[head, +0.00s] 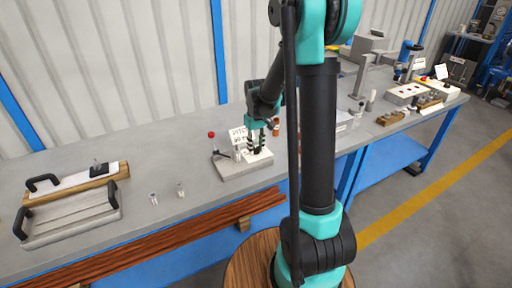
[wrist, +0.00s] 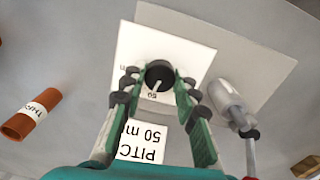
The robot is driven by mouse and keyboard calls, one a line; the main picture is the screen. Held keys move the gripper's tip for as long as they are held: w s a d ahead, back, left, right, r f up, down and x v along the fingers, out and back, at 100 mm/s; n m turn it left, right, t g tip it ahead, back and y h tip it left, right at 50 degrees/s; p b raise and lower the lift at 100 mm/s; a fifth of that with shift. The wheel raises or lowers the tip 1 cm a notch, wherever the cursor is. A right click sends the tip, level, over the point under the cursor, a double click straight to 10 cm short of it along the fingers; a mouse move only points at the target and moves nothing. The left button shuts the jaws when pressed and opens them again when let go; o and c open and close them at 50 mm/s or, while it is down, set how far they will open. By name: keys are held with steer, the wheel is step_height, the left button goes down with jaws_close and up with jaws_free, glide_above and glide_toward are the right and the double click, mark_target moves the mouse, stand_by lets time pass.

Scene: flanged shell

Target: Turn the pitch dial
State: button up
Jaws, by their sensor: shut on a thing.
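The pitch dial (wrist: 160,76) is a round dark knob with a pale pointer line, set on a white plate (wrist: 190,57) in the wrist view. My gripper (wrist: 157,82) has its fingertips on both sides of the dial and is shut on it. A label (wrist: 140,140) reading "PITC" and "50 m" lies partly behind the fingers in the wrist view.
A lever with a red knob (head: 211,134) stands left of my gripper. A metal cylinder (wrist: 226,98) is right of the dial. An orange-brown labelled cylinder (wrist: 30,115) lies at left. A tray with black handles (head: 70,218) sits at the bench's left.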

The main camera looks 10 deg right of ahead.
mark_target(256, 148)
steer(key=shift+n, duration=0.8)
steer(key=o, duration=1.2)
steer(key=shift+c, duration=0.2)
step_height(256, 148, up, 12)
steer(key=s+d+f+m+t, duration=0.2)
steer(key=s+f, duration=0.3)
steer(key=s, duration=0.6)
steer(key=s+d+f+m+t, duration=0.2)
steer(key=s+f+m, duration=0.2)
steer(key=s, duration=0.7)
step_height(256, 148, down, 3)
steer(key=shift+s+d+r, duration=0.15)
steer(key=shift+d+r, duration=0.05)
